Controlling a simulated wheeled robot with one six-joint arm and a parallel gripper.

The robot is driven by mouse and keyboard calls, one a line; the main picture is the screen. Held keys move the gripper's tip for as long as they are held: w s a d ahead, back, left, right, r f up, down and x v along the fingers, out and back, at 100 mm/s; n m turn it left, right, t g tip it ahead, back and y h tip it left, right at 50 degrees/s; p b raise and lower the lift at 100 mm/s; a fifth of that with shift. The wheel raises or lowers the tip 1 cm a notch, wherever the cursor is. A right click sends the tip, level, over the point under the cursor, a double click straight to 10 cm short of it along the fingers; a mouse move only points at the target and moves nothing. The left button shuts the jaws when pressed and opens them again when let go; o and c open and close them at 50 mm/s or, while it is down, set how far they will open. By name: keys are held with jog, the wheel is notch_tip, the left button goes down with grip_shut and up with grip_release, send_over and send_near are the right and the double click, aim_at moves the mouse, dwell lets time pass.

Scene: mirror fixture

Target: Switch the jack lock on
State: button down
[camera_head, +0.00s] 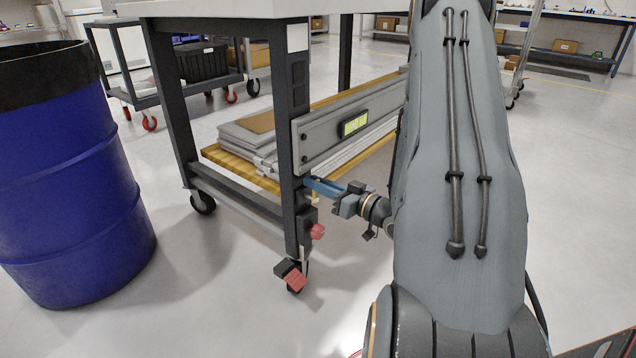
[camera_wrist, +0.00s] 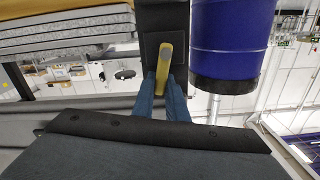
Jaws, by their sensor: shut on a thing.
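In the wrist view a yellow lever (camera_wrist: 164,58), which I take to be the jack lock, stands out from a dark plate (camera_wrist: 150,42) on the workbench leg. My gripper's blue fingers (camera_wrist: 162,79) are on either side of its near end and shut on it. In the head view my gripper (camera_head: 312,184) reaches from the right to the leg (camera_head: 291,130), just below the grey rail. The lever is mostly hidden there by the fingers and leg.
The grey rail with a small lit display (camera_head: 355,123) runs above my gripper. A red knob (camera_head: 317,231) and a red caster pedal (camera_head: 291,277) are lower on the leg. A blue drum (camera_head: 65,180) stands left. Open floor lies between.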

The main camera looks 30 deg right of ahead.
jog(key=shift+s+a+r+n+p, duration=0.15)
jog(key=shift+a+r+n+p, duration=0.1)
jog(key=shift+n+p, duration=0.45)
jog(key=shift+a+f+n+p, duration=0.2)
jog(key=shift+n+p, duration=0.1)
jog(key=shift+n, duration=0.3)
jog(key=c, duration=1.8)
grip_release()
jog(key=shift+o, duration=0.2)
jog(key=p+v, duration=0.2)
jog(key=v, duration=0.5)
jog(key=shift+s+p, duration=0.35)
jog(key=shift+s, duration=0.05)
jog(key=shift+d, duration=0.1)
